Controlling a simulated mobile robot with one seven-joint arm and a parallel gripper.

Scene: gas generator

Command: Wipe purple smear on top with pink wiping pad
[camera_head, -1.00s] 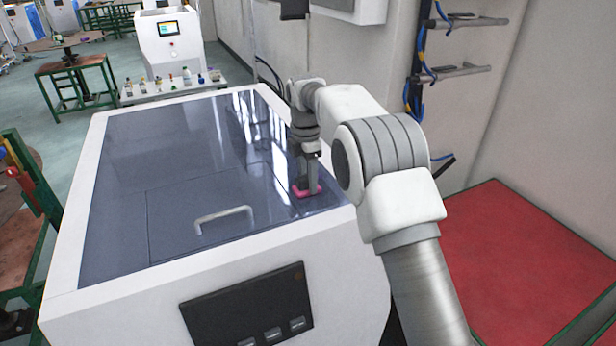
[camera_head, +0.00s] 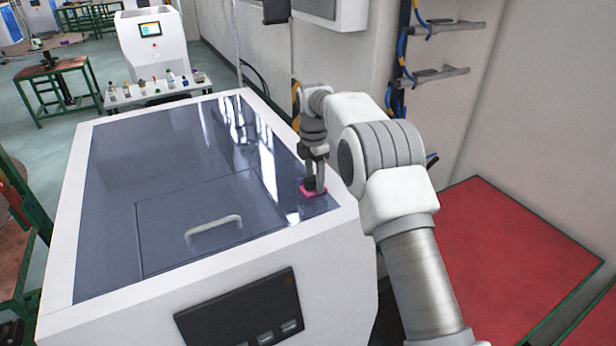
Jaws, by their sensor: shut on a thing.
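The gas generator (camera_head: 120,178) is a white box with a dark, glossy top panel, seen in the head camera view. My gripper (camera_head: 315,186) points down at the right part of the top, near the front right corner. It is shut on the pink wiping pad (camera_head: 308,192), which shows low between the fingers at the glossy surface. I cannot tell for sure whether the pad presses on it. A faint purple tint (camera_head: 278,176) shows just left of the pad and may be part of the purple smear. The gripper and pad may hide more of it.
A silver handle (camera_head: 213,230) rises from the top's front middle. A dark control panel (camera_head: 240,310) is on the front face. A bench with several bottles (camera_head: 155,92) stands behind.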

